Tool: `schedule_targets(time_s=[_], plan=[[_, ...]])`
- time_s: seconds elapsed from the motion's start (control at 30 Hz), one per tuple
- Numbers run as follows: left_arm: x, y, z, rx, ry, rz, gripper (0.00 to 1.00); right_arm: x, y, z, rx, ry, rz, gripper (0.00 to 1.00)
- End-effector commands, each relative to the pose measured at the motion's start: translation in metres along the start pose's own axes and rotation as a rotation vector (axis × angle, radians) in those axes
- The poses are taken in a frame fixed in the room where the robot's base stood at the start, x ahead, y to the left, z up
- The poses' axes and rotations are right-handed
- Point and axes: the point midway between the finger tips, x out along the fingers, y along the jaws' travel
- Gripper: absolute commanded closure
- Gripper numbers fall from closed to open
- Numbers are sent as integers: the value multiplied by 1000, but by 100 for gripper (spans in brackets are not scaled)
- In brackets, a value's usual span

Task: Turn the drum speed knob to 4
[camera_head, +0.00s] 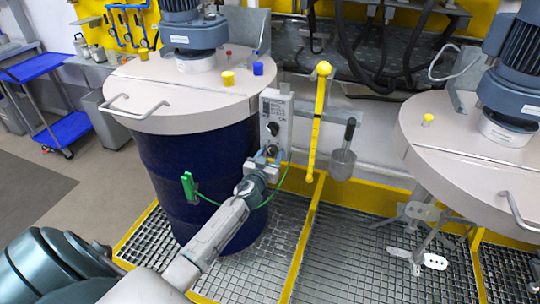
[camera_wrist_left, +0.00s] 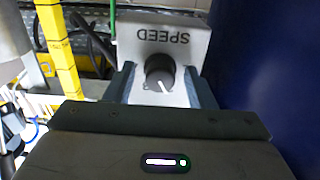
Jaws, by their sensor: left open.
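The drum speed knob is a dark round knob (camera_wrist_left: 160,72) with a white pointer line, below the word SPEED, which reads upside down in the left wrist view. It sits on a light grey control box (camera_head: 275,108) beside the dark blue drum (camera_head: 185,165). My left gripper (camera_head: 266,160) is at the lower part of the box. In the left wrist view its two fingers (camera_wrist_left: 161,88) stand open on either side of the knob, with gaps visible. The scale numbers cannot be read. My right gripper is not in view.
A yellow bar (camera_head: 318,125) stands just right of the box, with a metal cup (camera_head: 342,163) hanging beside it. A green clip (camera_head: 189,187) with a green cable hangs at the drum. A second agitator lid (camera_head: 475,160) is at the right. Grating (camera_head: 340,265) covers the floor.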

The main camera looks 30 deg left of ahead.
Motion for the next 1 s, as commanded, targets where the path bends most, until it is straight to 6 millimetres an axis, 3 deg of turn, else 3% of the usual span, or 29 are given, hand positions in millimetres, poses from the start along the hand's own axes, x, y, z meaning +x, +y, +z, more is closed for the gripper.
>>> schedule_targets(time_s=[0.07, 0.3, 0.67, 1.0], plan=[[0, 0, 0, 0, 0, 0, 50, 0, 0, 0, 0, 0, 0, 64], [0, 0, 0, 0, 0, 0, 93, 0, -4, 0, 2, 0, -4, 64], [0, 0, 1, 53, 0, 0, 93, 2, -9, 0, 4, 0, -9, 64], [0, 0, 1, 297, 1, 1, 93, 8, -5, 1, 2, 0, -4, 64]])
